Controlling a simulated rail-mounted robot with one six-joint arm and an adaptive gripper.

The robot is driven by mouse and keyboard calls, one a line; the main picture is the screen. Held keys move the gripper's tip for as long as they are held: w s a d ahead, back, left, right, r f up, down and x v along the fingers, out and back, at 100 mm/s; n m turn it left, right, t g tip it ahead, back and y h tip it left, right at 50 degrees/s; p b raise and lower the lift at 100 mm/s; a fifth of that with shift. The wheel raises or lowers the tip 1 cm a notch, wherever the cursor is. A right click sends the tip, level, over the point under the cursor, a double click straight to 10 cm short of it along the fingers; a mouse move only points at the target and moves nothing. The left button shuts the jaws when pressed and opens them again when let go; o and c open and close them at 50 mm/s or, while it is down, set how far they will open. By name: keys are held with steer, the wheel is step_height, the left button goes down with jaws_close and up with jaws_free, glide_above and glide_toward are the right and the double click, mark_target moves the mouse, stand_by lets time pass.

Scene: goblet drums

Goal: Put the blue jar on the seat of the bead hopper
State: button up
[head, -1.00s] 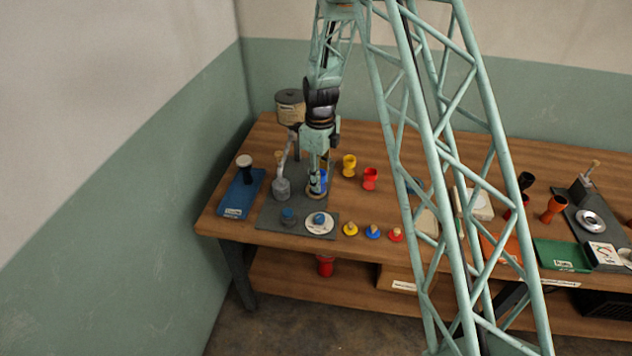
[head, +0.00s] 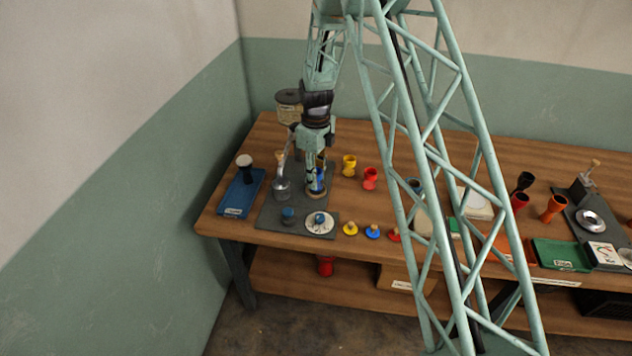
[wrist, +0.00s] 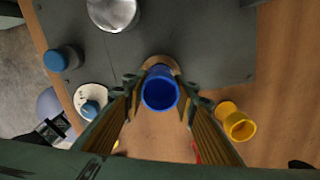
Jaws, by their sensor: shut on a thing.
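The blue jar (head: 318,182) is between the fingers of my gripper (head: 316,186), which is shut on it. In the wrist view the jar (wrist: 160,90) is seen from above, with its open mouth facing the camera and a finger on either side. The tan bead hopper (head: 291,109) stands behind on the grey base plate (head: 270,219). A round wooden seat (wrist: 160,61) shows just beyond the jar's rim, and in the head view (head: 316,195) it is at the jar's foot. Whether the jar touches the seat cannot be told.
A metal cylinder (wrist: 113,12) stands left of the jar. A blue knob (head: 288,215) and a white disc (head: 319,223) with a blue piece are at the front of the base plate. A yellow goblet drum (head: 349,165) and a red one (head: 370,178) stand to the right.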

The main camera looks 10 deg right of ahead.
steer(key=shift+f, duration=0.85)
steer(key=shift+f, duration=0.1)
steer(key=o, duration=0.9)
step_height(320, 180, up, 12)
steer(key=shift+r, duration=0.15)
stand_by(0.9)
